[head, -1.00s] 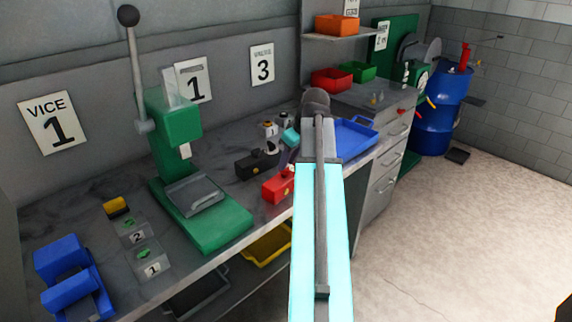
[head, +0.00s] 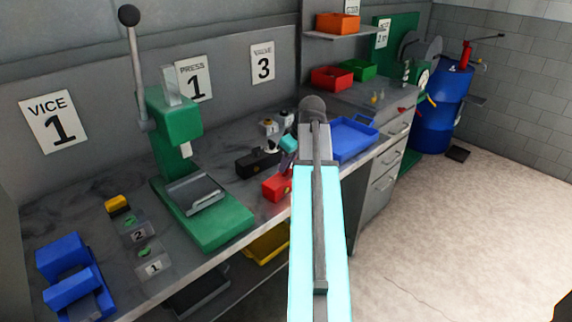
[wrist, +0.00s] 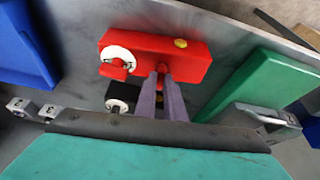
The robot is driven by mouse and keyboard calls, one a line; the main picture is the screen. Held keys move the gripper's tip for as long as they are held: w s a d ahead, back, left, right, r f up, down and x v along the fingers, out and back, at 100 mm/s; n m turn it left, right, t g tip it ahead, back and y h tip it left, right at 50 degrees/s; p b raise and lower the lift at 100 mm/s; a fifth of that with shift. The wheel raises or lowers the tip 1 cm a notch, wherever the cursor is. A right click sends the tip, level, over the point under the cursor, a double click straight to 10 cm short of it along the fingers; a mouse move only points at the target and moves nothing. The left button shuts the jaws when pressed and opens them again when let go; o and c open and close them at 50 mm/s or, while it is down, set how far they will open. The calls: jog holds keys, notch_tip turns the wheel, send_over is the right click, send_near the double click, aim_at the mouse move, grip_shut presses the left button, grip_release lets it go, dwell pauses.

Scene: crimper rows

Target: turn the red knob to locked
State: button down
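A red block (head: 277,187) lies on the bench near its front edge. In the wrist view the red block (wrist: 190,57) carries a white ring with a red handle (wrist: 118,68), a yellow button (wrist: 180,43) and a small red knob (wrist: 164,69). My gripper (wrist: 161,75) has its two grey-purple fingertips at that small knob, with a narrow gap between them. I cannot tell whether they press on it. In the head view my arm hides part of the block's right side, and my gripper (head: 284,165) points down at it.
A black block (head: 257,164) lies just behind the red one. A green press (head: 215,222) stands to the left and a blue tray (head: 353,140) to the right. A blue vice (head: 65,270) is at the far left.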

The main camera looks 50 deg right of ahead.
jog(key=shift+a+m, duration=0.1)
jog(key=shift+m, duration=0.2)
jog(key=m+h, duration=0.1)
jog(key=m, duration=0.1)
jog(key=m+h+p, duration=0.1)
jog(key=m, duration=0.1)
jog(key=shift+w+a+m, duration=0.1)
jog(key=shift+a+m, duration=0.1)
jog(key=shift+m, duration=0.1)
jog(key=m+g+h, duration=0.1)
jog(key=m, duration=0.1)
jog(key=m+p, duration=0.1)
jog(key=m, duration=0.2)
jog(key=shift+w+g+h, duration=0.15)
jog(key=shift+g+h, duration=0.25)
jog(key=m, duration=0.2)
jog(key=m+g, duration=0.1)
jog(key=m, duration=0.2)
jog(key=shift+w+g+h, duration=0.15)
jog(key=shift+g+h, duration=0.15)
jog(key=shift+h, duration=0.1)
jog(key=shift+a+m+g, duration=0.1)
jog(key=shift+m+g, duration=0.4)
jog(key=shift+m, duration=0.9)
jog(key=c, duration=1.8)
grip_release()
jog(key=shift+c, duration=0.2)
jog(key=shift+a+r, duration=0.1)
jog(key=shift+r, duration=0.05)
